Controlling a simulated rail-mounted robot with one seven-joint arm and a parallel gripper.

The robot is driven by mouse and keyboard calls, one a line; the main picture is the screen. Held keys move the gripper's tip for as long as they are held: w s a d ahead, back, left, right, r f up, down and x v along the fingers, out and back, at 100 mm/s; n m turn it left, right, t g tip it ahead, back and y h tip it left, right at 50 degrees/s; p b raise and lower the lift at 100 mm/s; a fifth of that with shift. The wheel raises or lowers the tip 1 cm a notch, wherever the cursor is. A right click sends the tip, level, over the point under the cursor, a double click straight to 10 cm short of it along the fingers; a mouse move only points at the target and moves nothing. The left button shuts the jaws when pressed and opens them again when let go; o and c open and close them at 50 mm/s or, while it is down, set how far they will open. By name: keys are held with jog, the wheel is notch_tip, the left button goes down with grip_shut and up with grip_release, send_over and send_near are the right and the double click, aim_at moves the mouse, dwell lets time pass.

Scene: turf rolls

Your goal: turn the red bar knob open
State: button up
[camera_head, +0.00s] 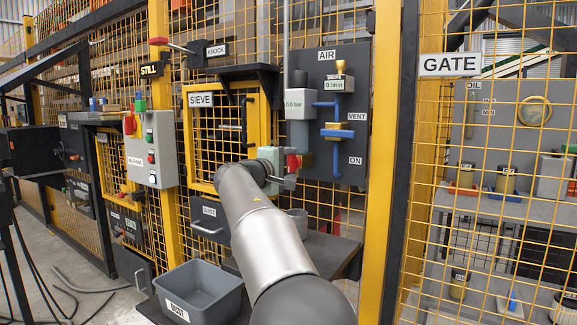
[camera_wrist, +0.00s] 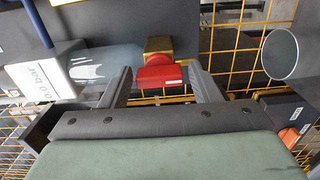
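My gripper (camera_wrist: 160,90) is open in the wrist view. Its two dark fingers stand to the left and right of the knob, with gaps on both sides. I see no contact, and the depth between fingertips and knob is hard to tell.
A grey panel marked AIR (camera_head: 350,95) carries blue pipe and a gauge (camera_head: 297,104) reading about 0.0 bar, also in the wrist view (camera_wrist: 45,75). Yellow mesh and the SIEVE frame (camera_head: 222,85) stand left. A grey bin (camera_head: 195,285) is below. A GATE post (camera_head: 385,150) stands right.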

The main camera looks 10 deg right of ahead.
jog(key=shift+o, duration=0.3)
jog(key=shift+a, duration=0.1)
jog(key=p+v, duration=0.1)
jog(key=v, duration=1.6)
jog(key=shift+s, duration=0.2)
jog(key=s+d+f+m+g+y+p, duration=0.4)
jog(key=s+d+g+p, duration=0.5)
jog(key=s+d+p, duration=0.7)
jog(key=s+a+m+g+y+p, duration=0.2)
jog(key=s+y+p, duration=0.2)
jog(key=s+p, duration=0.4)
jog(key=s+a+f+m+g+y+p, duration=0.1)
jog(key=s+y+p, duration=0.3)
jog(key=s+p, duration=0.4)
jog(key=s+a+m, duration=0.1)
jog(key=s, duration=0.2)
jog(key=shift+a+f+m+g, duration=0.2)
jog(key=shift+f+m+g, duration=0.05)
jog(key=shift+m+g, duration=0.15)
